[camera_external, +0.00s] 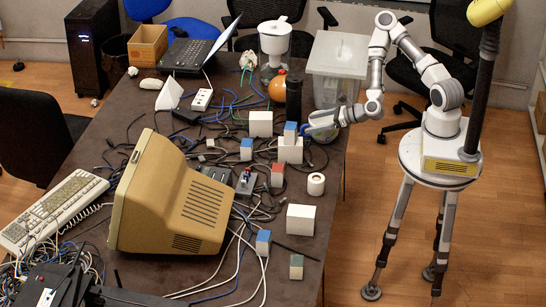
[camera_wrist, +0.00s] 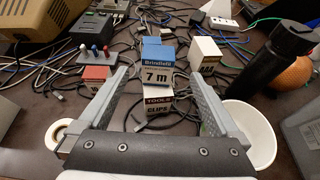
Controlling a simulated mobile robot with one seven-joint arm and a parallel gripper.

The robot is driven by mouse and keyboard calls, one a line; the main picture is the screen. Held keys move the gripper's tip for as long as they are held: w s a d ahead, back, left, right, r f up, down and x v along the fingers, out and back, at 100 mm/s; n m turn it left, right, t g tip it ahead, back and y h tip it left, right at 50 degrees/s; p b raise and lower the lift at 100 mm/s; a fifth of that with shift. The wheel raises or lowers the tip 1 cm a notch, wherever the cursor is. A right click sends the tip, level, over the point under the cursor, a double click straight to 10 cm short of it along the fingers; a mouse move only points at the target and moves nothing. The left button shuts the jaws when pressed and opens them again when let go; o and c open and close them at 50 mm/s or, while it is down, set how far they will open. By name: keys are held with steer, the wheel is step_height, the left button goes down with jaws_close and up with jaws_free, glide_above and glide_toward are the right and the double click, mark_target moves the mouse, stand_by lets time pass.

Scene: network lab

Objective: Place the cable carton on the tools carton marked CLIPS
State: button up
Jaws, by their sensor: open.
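The cable carton has a blue top and a "Brindfield 7 m" label (camera_wrist: 158,68). In the external view this carton (camera_external: 290,134) stands upright on a larger white carton (camera_external: 290,153). In the wrist view the lower carton reads TOOLS, CLIPS (camera_wrist: 158,108), and a strip of its white top shows in front of the cable carton. My gripper (camera_wrist: 159,74) is open, its fingers left and right of the cable carton, with a gap on each side. In the external view my gripper (camera_external: 308,129) is just right of the stack.
A white bowl (camera_wrist: 252,130) stands beside my right finger and a tape roll (camera_wrist: 62,132) near the left. A dark cylinder (camera_external: 293,98) and an orange ball (camera_external: 277,89) stand behind. Other cartons, such as the red-topped one (camera_external: 277,174), and loose cables crowd the table.

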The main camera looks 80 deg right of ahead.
steer(key=shift+s+r+p, duration=0.25)
steer(key=shift+r+p, duration=0.15)
steer(key=shift+p, duration=0.55)
steer(key=s+p, duration=0.1)
steer(key=p, duration=0.3)
steer(key=shift+s+a, duration=0.1)
steer(key=shift+s, duration=0.25)
steer(key=shift+s+p, duration=0.1)
steer(key=shift+p, duration=0.3)
